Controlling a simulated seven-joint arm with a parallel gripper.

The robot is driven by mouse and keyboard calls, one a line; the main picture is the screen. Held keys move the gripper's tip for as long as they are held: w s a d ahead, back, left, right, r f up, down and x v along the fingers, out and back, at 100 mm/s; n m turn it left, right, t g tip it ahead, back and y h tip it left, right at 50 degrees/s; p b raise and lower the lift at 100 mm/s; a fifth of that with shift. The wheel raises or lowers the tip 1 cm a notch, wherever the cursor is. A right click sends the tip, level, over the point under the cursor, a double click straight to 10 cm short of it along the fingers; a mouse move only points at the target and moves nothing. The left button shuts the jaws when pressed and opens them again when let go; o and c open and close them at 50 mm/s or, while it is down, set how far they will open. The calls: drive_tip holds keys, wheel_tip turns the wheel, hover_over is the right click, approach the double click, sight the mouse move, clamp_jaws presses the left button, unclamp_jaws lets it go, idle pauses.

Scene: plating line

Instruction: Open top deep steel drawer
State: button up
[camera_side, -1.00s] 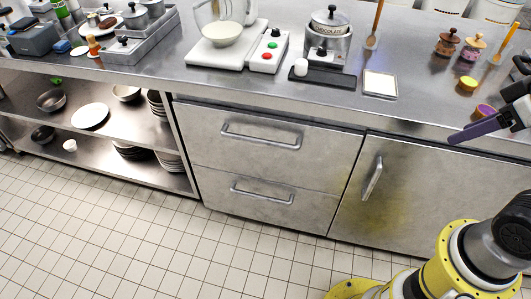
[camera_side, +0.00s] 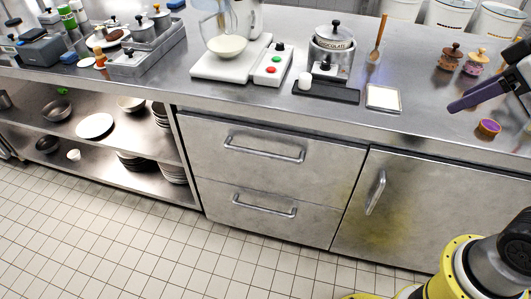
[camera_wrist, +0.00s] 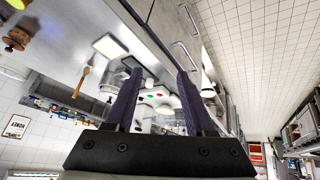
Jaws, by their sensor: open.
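The top steel drawer (camera_side: 325,168) is shut, flush in the counter front in the side view. Its horizontal bar handle (camera_side: 264,150) is clear of anything. My gripper (camera_side: 455,107) is at the right, above the countertop, well to the right of the handle and apart from it. Its purple fingers stand apart and empty in the wrist view (camera_wrist: 160,72). Bar handles on the steel fronts show beyond the fingers there, but I cannot tell surely which belongs to the top drawer.
A lower drawer (camera_side: 310,225) and a cabinet door (camera_side: 410,215) are shut. Open shelves with dishes are at left. The tiled floor (camera_side: 150,250) before the drawers is clear.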

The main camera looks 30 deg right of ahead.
drive_tip(key=w+r+n, duration=0.1)
drive_tip(key=w+r, duration=0.2)
drive_tip(key=w, duration=0.3)
drive_tip(key=n+g+h, duration=0.1)
drive_tip(key=n+g, duration=0.3)
drive_tip(key=n, duration=0.2)
hover_over(265, 153)
drive_tip(key=s+a+f+x, duration=0.1)
drive_tip(key=s+x, duration=0.1)
drive_tip(key=x, duration=0.8)
drive_tip(key=s+a+x, duration=0.1)
drive_tip(key=s+x, duration=0.1)
drive_tip(key=x, duration=0.8)
drive_tip(key=shift+g, duration=0.4)
drive_tip(key=f, duration=2)
drive_tip(key=shift+s+a+f, duration=0.15)
drive_tip(key=shift+a+f, duration=0.1)
drive_tip(key=shift+f, duration=0.1)
clamp_jaws()
